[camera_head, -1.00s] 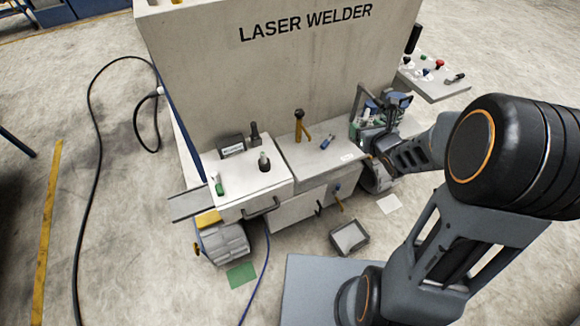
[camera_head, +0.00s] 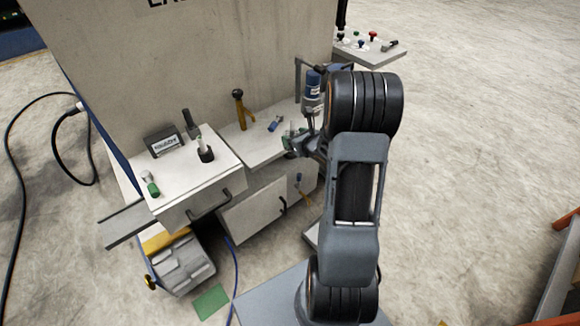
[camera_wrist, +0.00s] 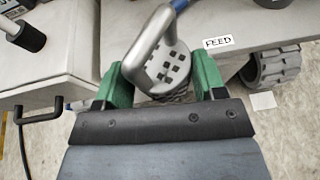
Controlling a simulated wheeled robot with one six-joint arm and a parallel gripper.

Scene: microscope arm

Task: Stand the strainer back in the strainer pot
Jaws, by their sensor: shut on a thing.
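In the wrist view, a grey metal piece with square holes and a looped handle, which looks like the strainer (camera_wrist: 172,70), sits between the green fingers of my gripper (camera_wrist: 158,75). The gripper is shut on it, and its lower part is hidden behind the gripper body. In the head view my gripper (camera_head: 294,142) is over the front of the white bench, partly hidden by my arm. A black cup-like holder (camera_head: 206,154) with a pale rod stands on the left cabinet. I cannot tell whether it is the strainer pot.
The laser welder wall (camera_head: 190,60) rises behind the bench. A yellow-brown stand (camera_head: 240,108) and a small blue item (camera_head: 275,123) are on the bench. A blue cylinder (camera_head: 313,84) hangs beside my arm. A small labelled box (camera_head: 165,142) is on the left cabinet.

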